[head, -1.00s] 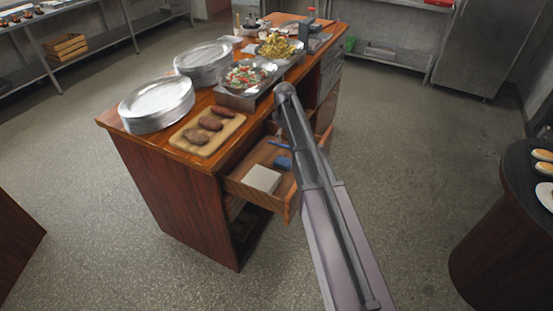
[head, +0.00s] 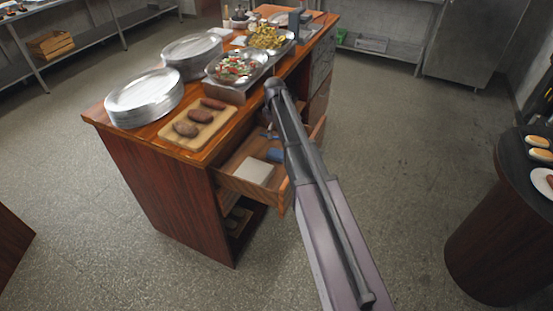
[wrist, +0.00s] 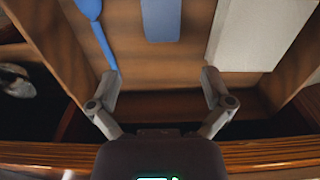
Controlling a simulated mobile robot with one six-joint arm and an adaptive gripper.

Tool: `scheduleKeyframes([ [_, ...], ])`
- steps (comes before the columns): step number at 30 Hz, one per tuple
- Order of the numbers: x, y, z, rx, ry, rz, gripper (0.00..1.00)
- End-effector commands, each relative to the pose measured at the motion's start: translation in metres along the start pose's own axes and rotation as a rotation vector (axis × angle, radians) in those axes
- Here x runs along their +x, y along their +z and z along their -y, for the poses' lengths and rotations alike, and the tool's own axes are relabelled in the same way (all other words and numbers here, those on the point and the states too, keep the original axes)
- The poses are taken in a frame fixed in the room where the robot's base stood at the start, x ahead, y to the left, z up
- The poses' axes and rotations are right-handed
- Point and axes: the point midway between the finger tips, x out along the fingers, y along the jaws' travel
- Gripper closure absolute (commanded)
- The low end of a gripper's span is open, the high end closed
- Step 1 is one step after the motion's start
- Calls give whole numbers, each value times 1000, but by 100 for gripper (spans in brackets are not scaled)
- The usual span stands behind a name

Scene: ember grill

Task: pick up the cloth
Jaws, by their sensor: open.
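The open drawer (head: 232,182) holds a flat white square piece (head: 254,171) that looks like folded cloth. A small blue piece (head: 275,155) lies behind it. In the wrist view the white piece (wrist: 260,32) is at upper right, the flat blue piece (wrist: 161,18) is at top middle and a long blue utensil (wrist: 97,32) is at upper left. I cannot tell for sure which piece is the cloth. My gripper (wrist: 162,85) is open and empty over the drawer, its fingers either side of bare drawer floor. The arm hides it in the head view.
The wooden counter (head: 150,142) carries plate stacks (head: 144,96), a board (head: 180,141) with brown patties, and food trays (head: 240,68). A dark round table (head: 515,170) with buns stands at right. The floor between is clear.

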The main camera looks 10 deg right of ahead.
Motion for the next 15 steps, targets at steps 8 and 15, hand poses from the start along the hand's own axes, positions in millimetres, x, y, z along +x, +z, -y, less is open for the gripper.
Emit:
scheduleKeyframes([
  [8,25,0,0,-1,0,0,0],
  [15,43,-1,1,-1,0,0,0],
])
